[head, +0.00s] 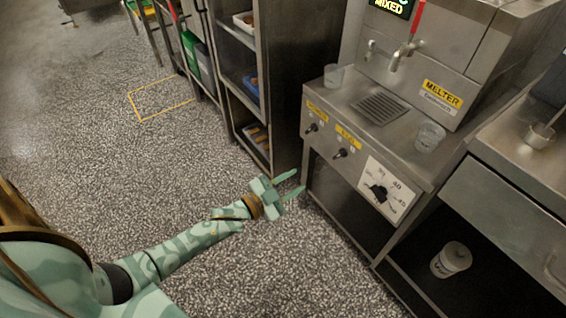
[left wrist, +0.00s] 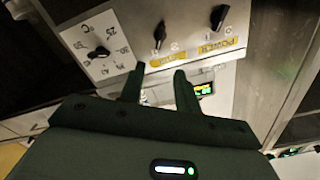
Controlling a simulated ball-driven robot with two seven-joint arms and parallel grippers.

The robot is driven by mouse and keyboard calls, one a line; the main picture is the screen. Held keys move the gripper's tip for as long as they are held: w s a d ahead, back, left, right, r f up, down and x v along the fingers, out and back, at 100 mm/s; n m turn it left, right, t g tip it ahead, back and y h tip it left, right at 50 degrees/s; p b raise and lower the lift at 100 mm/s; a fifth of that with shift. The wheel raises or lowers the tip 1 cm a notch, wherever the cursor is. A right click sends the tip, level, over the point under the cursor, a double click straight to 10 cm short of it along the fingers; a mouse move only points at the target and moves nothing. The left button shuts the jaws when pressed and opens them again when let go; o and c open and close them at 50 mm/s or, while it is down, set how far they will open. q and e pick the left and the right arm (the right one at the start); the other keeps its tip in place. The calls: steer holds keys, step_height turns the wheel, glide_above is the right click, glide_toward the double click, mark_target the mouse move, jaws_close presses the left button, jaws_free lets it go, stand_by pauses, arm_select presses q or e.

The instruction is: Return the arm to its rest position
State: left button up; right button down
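My left arm (head: 190,243) reaches out from the lower left in the head view. Its gripper (head: 294,183) is open and empty, in the air over the speckled floor, just left of the melter's front. In the left wrist view the two fingers (left wrist: 157,80) stand apart with nothing between them, and the melter's control panel (left wrist: 140,35) with its knobs lies beyond. My right gripper is in neither view.
The steel melter (head: 372,140) stands close to the gripper, with clear cups (head: 430,137) on top. A steel shelf rack (head: 240,75) is behind. A steel table (head: 510,160) is at right, with a white tub (head: 452,260) beneath. The floor (head: 90,170) at left is clear.

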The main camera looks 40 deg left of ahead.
arm_select(q)
steer(key=shift+v, duration=0.9)
steer(key=shift+f, duration=0.15)
